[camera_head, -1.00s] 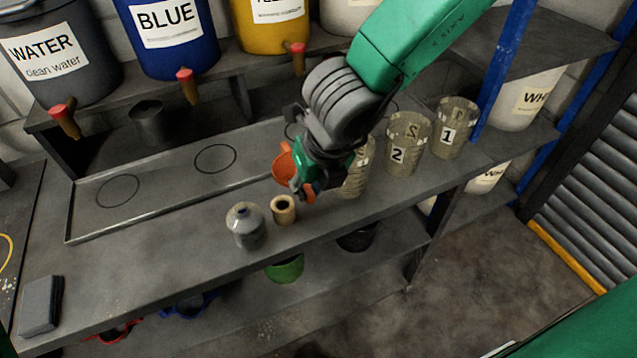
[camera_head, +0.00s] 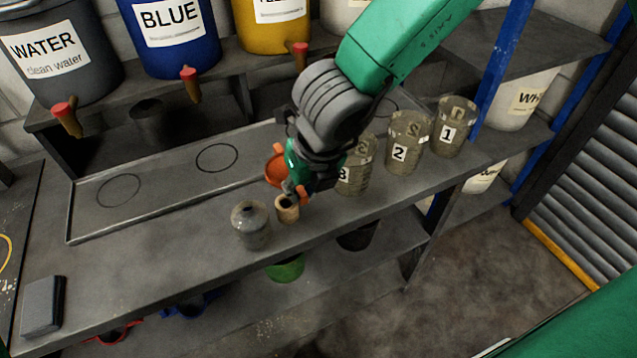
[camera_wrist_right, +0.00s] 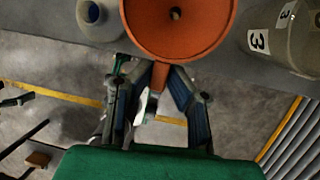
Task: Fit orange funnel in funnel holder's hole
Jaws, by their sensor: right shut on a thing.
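The orange funnel (camera_head: 274,170) is held by my right gripper (camera_head: 300,188), above the worktop. In the right wrist view the funnel (camera_wrist_right: 185,38) shows its wide mouth and central hole, and the right gripper (camera_wrist_right: 160,78) is shut on its orange tab. The small tan cylinder with a dark hole, which looks like the funnel holder (camera_head: 287,212), stands just below the gripper. The gripper and funnel partly cover it in the head view. I cannot make it out in the right wrist view. The funnel's spout is hidden. My left gripper is not in view.
A grey bottle (camera_head: 250,228) stands close left of the holder. Cups marked 3 (camera_head: 355,178), 2 (camera_head: 405,155) and 1 (camera_head: 452,135) stand to the right. Labelled paint tanks with taps line the back. The worktop's front left is mostly clear, except for a grey block (camera_head: 42,305).

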